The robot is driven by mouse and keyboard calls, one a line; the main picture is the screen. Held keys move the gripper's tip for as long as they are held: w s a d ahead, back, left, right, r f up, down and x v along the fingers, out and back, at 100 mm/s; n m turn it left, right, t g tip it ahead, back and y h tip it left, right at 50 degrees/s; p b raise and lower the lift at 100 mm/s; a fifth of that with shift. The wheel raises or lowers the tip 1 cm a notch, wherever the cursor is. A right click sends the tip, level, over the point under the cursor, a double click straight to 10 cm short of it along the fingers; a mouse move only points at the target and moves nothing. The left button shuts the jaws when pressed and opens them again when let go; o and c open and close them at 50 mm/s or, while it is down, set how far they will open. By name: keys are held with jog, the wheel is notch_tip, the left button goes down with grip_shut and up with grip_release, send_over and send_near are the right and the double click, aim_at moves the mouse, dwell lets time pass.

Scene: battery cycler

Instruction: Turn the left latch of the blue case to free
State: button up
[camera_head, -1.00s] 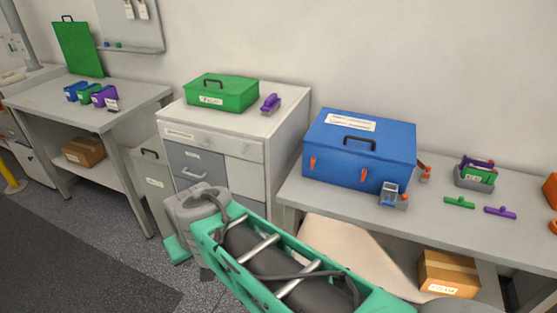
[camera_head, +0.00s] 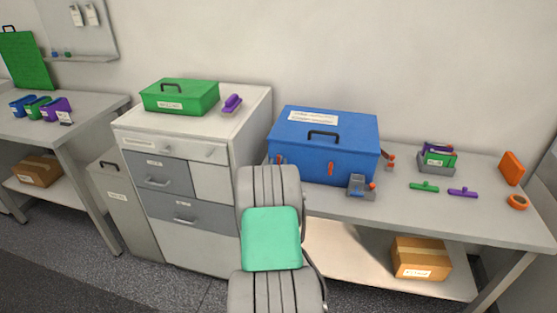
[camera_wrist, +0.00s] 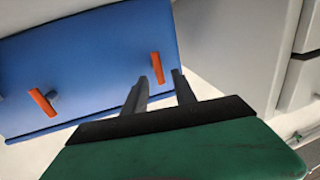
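The blue case (camera_head: 352,135) stands closed on the right bench, its two orange latches on the front. The left latch (camera_head: 280,159) shows just above my arm, and the right latch (camera_head: 331,169) is clear. The wrist view is turned over, with the case (camera_wrist: 90,50) at the upper left. There the left latch (camera_wrist: 157,68) is the one nearer the cabinet, and the right latch (camera_wrist: 43,101) is farther left. My gripper (camera_wrist: 160,76) is open, its fingertips pointing towards the left latch. The latch appears between them, with no clear contact. The head view hides the gripper behind my arm.
A drawer cabinet (camera_head: 187,214) with a green case (camera_head: 180,97) stands close left of the bench. Green (camera_head: 424,187) and purple (camera_head: 463,193) parts lie farther right.

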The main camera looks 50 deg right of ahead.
aim_at(279, 160)
jog(key=shift+x, duration=1.15)
grip_shut()
jog(key=shift+w+r, duration=0.1)
jog(key=shift+w, duration=0.05)
